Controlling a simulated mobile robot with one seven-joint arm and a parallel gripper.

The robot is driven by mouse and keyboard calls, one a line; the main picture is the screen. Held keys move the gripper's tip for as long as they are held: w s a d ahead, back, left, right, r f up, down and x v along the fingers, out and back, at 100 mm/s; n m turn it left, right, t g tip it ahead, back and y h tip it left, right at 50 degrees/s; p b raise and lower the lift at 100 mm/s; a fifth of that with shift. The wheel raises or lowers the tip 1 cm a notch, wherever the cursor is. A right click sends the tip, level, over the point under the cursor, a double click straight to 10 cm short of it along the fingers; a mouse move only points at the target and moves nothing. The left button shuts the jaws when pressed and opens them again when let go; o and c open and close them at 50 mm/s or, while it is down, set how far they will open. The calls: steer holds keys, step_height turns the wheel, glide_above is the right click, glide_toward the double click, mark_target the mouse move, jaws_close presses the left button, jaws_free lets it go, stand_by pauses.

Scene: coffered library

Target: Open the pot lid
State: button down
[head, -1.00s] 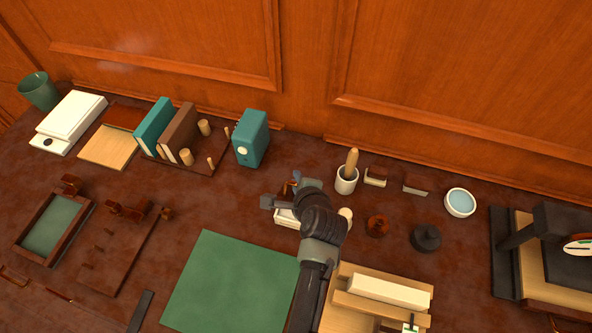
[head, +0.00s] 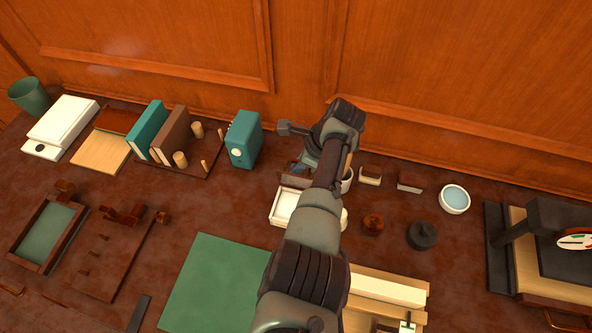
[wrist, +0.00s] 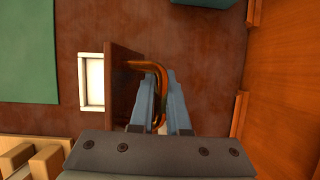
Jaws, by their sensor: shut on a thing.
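The pot is a pale, square, box-like container (head: 282,207) near the middle of the table. Its brown lid (head: 296,181) stands up steeply along the pot's far edge. In the wrist view the lid (wrist: 122,75) shows nearly edge-on beside the white pot (wrist: 92,96). A bent copper-coloured handle (wrist: 148,66) sticks out from the lid's outer face. My gripper (wrist: 158,98) is shut on this handle, with a blue-grey finger on each side. In the head view my gripper (head: 298,167) is behind the lid and partly hidden by my arm.
A teal box (head: 244,140) stands to the left and a white cup (head: 347,180) close to the right, partly covered by my arm. A green mat (head: 214,285) lies in front. The panelled wall (head: 440,75) rises close behind. Bare table lies left of the pot.

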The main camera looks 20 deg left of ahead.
steer(key=shift+w+f+b, duration=0.25)
steer(key=shift+b, duration=0.25)
steer(key=shift+w+f+b, duration=0.25)
steer(key=shift+w+b, duration=0.05)
steer(key=shift+b, duration=0.15)
steer(key=shift+s+f, duration=0.15)
steer(key=shift+f, duration=0.05)
steer(key=c, duration=1.2)
jaws_free()
steer(key=shift+o, duration=0.2)
steer(key=shift+r, duration=0.1)
steer(key=shift+w+d+r, duration=0.2)
steer(key=shift+d+r, duration=0.05)
steer(key=shift+r, duration=0.4)
steer(key=v, duration=1.1)
steer(key=shift+d+r, duration=0.15)
steer(key=shift+r, duration=0.1)
